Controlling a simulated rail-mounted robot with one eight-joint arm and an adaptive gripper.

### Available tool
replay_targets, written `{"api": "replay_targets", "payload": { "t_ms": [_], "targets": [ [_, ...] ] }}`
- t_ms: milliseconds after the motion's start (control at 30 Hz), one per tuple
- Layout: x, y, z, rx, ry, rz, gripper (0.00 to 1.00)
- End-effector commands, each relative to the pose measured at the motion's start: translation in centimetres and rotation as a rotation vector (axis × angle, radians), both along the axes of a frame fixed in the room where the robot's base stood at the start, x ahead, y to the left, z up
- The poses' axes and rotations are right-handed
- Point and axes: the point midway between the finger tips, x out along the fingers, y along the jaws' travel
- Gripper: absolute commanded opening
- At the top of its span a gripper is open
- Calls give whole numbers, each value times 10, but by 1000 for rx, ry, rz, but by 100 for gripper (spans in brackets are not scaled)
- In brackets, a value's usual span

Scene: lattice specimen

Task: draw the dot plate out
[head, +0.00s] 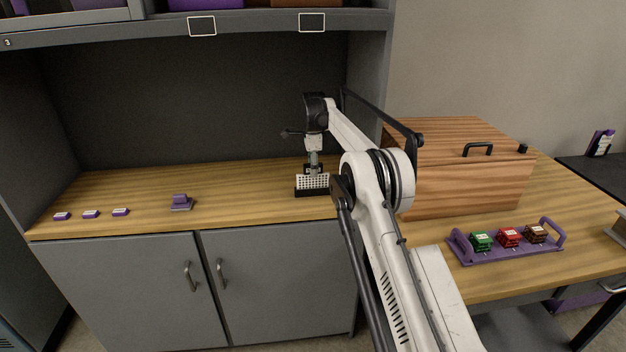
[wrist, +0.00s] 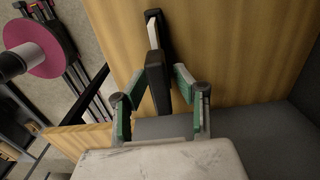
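The dot plate (head: 312,181) is a white plate with rows of dark dots, upright in a low black base on the wooden counter. My gripper (head: 313,166) points down over its top edge. In the wrist view, my gripper (wrist: 161,77) has its green-padded fingers open, one on each side of a black block (wrist: 157,88) at the plate. A small gap seems to show beside each fingertip. A white edge (wrist: 153,35) of the plate shows beyond the block; the rest of the plate is hidden there.
Several small purple-and-white pieces (head: 90,214) and a purple block on a grey base (head: 181,203) lie on the counter to the left. A wooden box (head: 465,185) with a black handle stands right. A purple tray (head: 490,256) holds green, red and brown items. A shelf (head: 240,29) overhangs the counter.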

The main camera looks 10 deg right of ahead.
Motion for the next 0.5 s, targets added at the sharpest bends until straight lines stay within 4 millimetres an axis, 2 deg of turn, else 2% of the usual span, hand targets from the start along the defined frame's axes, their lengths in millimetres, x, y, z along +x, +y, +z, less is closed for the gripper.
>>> {"api": "replay_targets", "payload": {
  "t_ms": [233, 500],
  "targets": [
    [0, 0, -33, 0, 0, 0, 29],
    [0, 0, -46, 0, 0, 0, 29]
  ]
}}
